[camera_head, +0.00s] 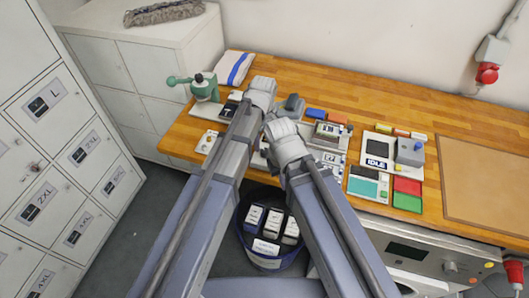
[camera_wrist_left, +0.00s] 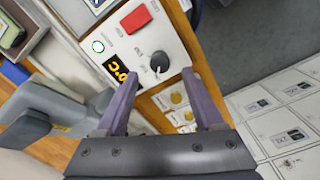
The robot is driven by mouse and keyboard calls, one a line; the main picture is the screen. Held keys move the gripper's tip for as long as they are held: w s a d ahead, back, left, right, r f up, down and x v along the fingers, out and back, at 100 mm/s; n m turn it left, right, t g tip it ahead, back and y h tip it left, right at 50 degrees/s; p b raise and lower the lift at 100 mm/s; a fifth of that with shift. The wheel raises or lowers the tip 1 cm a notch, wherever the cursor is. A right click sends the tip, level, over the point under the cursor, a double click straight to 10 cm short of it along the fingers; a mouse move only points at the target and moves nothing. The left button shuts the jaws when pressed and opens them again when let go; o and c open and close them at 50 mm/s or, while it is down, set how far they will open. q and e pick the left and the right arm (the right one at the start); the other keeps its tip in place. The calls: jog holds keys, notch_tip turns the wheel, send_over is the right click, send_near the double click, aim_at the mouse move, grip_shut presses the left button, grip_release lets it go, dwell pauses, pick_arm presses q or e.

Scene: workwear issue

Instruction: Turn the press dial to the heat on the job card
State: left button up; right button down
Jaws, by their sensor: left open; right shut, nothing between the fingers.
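In the left wrist view a white control panel carries a dark round dial (camera_wrist_left: 159,62) with a pale pointer mark. Beside it is a small display (camera_wrist_left: 117,69) with yellow digits, tilted and not surely readable. A red button (camera_wrist_left: 136,18) sits at the panel's upper part. My left gripper (camera_wrist_left: 160,76) is open, its fingertips on either side of the dial's near edge; contact cannot be told. In the head view my left gripper (camera_head: 262,90) hides most of this panel. My right gripper (camera_head: 287,138) is shut and empty, just nearer. I cannot make out which card is the job card.
A green device with a handle (camera_head: 205,86) and a folded white cloth with blue stripe (camera_head: 236,68) lie left on the wooden bench (camera_head: 350,95). An IDLE unit (camera_head: 378,165) and coloured blocks stand right. A blue bin (camera_head: 263,258) is below; lockers (camera_head: 45,160) stand left.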

aim_at(265, 150)
pick_arm(q)
notch_tip(265, 150, down, 5)
jog(key=b, duration=0.4)
jog(key=shift+f, duration=0.1)
grip_shut()
dwell(0.4)
